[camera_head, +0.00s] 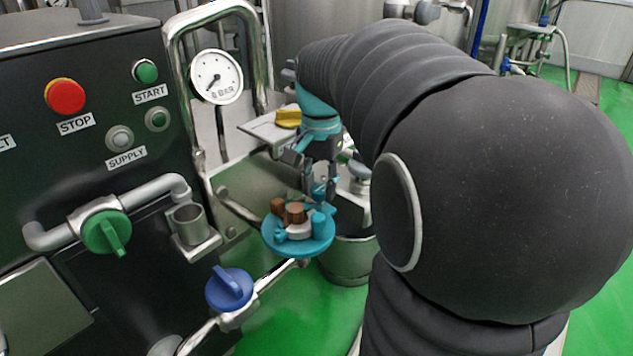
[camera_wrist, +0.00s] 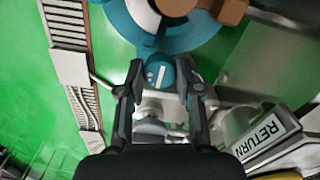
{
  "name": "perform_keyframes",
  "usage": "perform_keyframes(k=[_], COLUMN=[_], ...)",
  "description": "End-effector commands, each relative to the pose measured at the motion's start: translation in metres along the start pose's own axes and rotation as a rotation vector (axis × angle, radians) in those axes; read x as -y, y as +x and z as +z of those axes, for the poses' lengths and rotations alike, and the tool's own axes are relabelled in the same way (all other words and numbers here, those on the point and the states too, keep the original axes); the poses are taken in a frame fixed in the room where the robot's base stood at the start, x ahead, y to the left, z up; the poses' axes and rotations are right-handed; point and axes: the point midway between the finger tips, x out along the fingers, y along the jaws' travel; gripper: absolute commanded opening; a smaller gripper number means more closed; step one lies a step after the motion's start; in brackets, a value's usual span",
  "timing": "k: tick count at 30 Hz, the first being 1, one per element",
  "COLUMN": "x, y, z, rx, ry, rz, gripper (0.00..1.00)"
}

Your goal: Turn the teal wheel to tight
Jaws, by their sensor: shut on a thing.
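The teal wheel (camera_head: 300,248) is a flat round disc at the middle of the head view, with brown and pale parts on top around its hub. A short teal upright grip stands at its rim, on the right in the head view. In the wrist view the wheel (camera_wrist: 196,42) is cut off by the top edge. The grip's round cap (camera_wrist: 158,74), with a white mark, shows between the fingers. My gripper (camera_head: 319,192) comes down from above and is shut on this grip; its fingers (camera_wrist: 158,88) stand on either side. The wheel's underside is hidden.
A blue valve handle (camera_head: 229,288) and a green one (camera_head: 107,232) sit left of the wheel. A metal cup (camera_head: 188,223), pressure gauge (camera_head: 216,77) and steel rail are close by. A yellow handle (camera_head: 288,119) is behind my gripper. A steel pail (camera_head: 348,262) stands behind the wheel.

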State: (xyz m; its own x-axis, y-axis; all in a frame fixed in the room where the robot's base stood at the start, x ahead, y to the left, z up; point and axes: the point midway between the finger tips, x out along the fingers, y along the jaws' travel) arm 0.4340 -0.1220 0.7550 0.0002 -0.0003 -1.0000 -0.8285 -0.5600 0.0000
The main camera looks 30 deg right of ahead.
Motion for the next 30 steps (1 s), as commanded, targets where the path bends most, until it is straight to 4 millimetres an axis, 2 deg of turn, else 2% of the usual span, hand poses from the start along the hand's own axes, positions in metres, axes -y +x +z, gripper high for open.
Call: perform_keyframes(k=[7,8,9,11,23,26,30], x=[-0.001,-0.001,-0.001,-0.001,0.0,0.001,0.001], y=[0.002,0.002,0.002,0.002,-0.005,-0.017,-0.044], z=[0.001,0.001,0.001,0.0,0.0,-0.001,-0.001], rx=[0.004,0.004,0.004,0.003,-0.001,-0.002,-0.003], ry=[0.001,0.001,0.001,0.0,-0.001,-0.001,-0.001], rz=[0.004,0.004,0.003,0.003,-0.001,-0.001,-0.002], gripper=[0.0,0.36,0.46,0.59,0.59,0.59,0.59])
